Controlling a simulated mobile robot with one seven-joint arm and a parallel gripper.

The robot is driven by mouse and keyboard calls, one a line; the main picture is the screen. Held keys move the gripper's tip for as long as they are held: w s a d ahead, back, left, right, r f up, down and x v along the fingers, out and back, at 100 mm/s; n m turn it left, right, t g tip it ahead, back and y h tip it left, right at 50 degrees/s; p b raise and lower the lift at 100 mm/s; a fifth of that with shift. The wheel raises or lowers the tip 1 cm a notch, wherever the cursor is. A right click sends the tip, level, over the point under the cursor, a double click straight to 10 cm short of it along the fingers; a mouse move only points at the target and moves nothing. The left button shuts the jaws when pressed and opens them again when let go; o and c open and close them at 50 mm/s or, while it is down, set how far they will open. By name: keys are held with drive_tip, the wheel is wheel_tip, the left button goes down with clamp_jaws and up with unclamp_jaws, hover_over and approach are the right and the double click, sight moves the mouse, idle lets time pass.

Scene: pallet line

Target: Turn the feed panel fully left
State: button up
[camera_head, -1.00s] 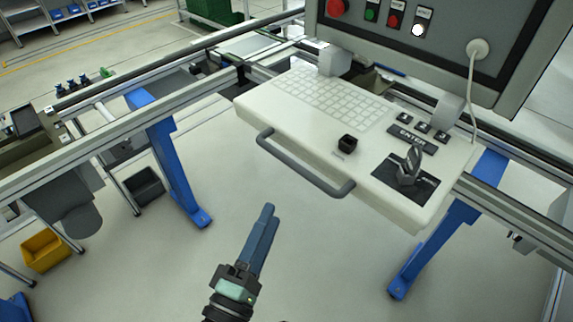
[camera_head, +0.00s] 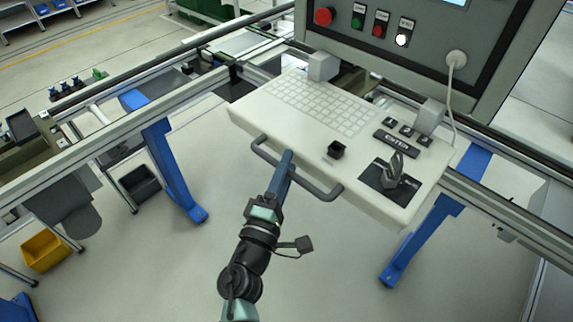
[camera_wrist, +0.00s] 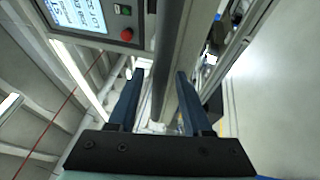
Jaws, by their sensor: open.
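The feed panel (camera_head: 262,113) is a pale console with a keyboard, below a grey control box, in the head view. A grey bar handle (camera_head: 318,191) runs along its front edge. My gripper (camera_head: 288,156) reaches the handle near its left part, with the fingertips overlapping it in the picture. In the wrist view my gripper (camera_wrist: 160,74) is open, one blue finger on each side of a long dark grey bar (camera_wrist: 170,45), which looks like the handle. I cannot tell whether either finger touches it.
The control box (camera_head: 338,40) carries a red button (camera_head: 324,16) and a white cable. A dark knob (camera_head: 395,170) stands on the console's right. Conveyor rails with blue legs (camera_head: 174,170) run behind and beside it. The floor in front is free.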

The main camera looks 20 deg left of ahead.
clamp_jaws()
idle(1.4)
